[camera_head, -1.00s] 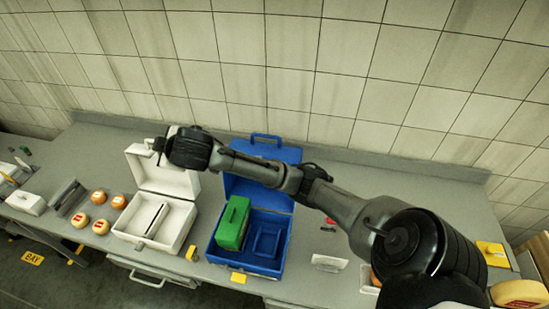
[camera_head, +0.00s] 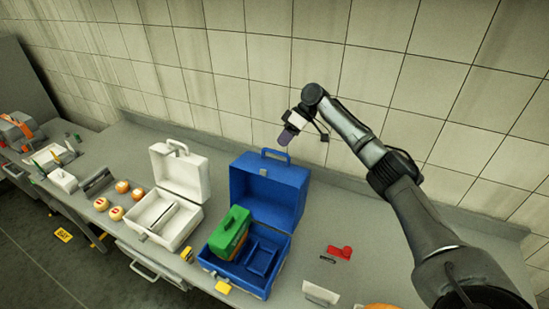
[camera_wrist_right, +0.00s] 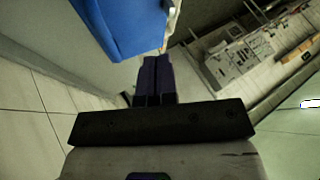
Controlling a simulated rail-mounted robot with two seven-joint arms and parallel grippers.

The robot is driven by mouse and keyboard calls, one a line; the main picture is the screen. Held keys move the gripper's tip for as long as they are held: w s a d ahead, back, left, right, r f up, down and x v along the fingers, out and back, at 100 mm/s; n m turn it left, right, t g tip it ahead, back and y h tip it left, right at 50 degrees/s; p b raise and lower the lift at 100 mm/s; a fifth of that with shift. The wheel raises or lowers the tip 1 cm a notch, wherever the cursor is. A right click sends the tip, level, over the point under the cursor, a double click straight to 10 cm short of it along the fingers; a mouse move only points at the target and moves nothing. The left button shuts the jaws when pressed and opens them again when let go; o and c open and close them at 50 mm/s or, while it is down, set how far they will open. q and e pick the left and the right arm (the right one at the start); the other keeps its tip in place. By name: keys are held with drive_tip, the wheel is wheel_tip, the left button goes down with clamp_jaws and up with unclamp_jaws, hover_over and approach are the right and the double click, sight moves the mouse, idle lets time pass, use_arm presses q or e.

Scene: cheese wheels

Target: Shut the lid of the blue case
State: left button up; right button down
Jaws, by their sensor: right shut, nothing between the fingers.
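The blue case (camera_head: 285,262) stands on the counter with its lid (camera_head: 268,188) open and upright at the back, its handle on the top edge. A green box (camera_head: 230,232) sits in the left part of its base; a smaller blue compartment is beside it. My right gripper (camera_head: 287,137) is shut and empty, pointing down-left, above and apparently behind the lid's top edge. In the right wrist view the shut fingers (camera_wrist_right: 153,80) show close to the blue lid (camera_wrist_right: 122,25); I cannot tell whether they touch it. My left gripper is out of view.
An open white case (camera_head: 165,215) stands left of the blue one, with several orange-topped cheese wheels (camera_head: 117,213) further left. A red item (camera_head: 340,252) and a white card (camera_head: 320,293) lie to the right. The tiled wall (camera_head: 240,75) rises behind the counter.

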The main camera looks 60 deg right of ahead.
sight(268, 171)
drive_tip(key=p+x, duration=0.1)
drive_tip(key=x, duration=0.7)
drive_tip(key=shift+p, duration=0.4)
drive_tip(key=shift+x, duration=0.85)
drive_tip(key=shift+f, duration=0.1)
